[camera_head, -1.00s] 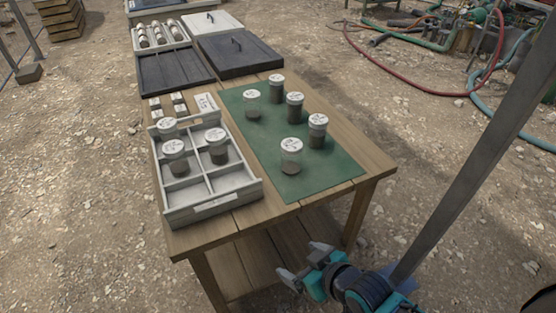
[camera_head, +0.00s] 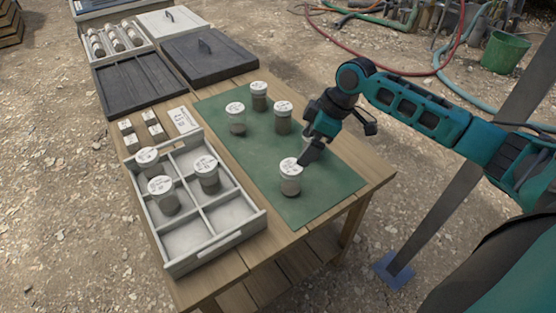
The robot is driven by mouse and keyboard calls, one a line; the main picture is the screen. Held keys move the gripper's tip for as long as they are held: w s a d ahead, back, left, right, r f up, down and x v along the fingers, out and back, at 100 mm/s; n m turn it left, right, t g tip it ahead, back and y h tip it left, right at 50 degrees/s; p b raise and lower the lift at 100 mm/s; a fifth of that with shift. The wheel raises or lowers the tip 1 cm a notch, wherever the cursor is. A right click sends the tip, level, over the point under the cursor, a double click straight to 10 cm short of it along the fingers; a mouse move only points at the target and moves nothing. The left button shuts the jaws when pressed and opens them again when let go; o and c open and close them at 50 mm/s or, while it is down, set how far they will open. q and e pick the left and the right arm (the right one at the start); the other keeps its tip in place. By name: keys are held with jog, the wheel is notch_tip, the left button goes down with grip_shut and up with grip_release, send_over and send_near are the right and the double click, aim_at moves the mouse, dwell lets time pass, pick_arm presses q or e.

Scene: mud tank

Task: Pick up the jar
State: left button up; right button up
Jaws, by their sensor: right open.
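Several clear jars with white labelled lids and dark contents stand upright on a green mat (camera_head: 330,188). The front jar (camera_head: 291,180) is nearest me; others are the middle jar (camera_head: 283,120), the back jar (camera_head: 259,97) and the left jar (camera_head: 235,120). My right gripper (camera_head: 309,148) is open at the mat's right side. My left gripper is not in view.
A pale divided tray (camera_head: 220,246) at the left holds three jars; some compartments are empty. Small white blocks (camera_head: 150,117) and a label card (camera_head: 184,120) lie behind it. Dark lidded boxes (camera_head: 208,56) stand farther back. The mat's front part is clear.

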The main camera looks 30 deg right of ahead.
aim_at(293, 166)
jog(key=x, duration=0.6)
jog(key=shift+w+a+f+b, duration=0.1)
jog(key=shift+w+f+b, duration=0.1)
jog(key=shift+w+b, duration=0.15)
jog(key=x, duration=0.5)
jog(key=shift+s+f, duration=0.3)
jog(key=shift+f, duration=0.05)
jog(key=shift+w+f, duration=0.1)
jog(key=shift+f, duration=0.2)
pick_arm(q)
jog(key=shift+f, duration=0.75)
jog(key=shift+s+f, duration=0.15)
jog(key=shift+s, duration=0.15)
pick_arm(e)
jog(key=c, duration=1.2)
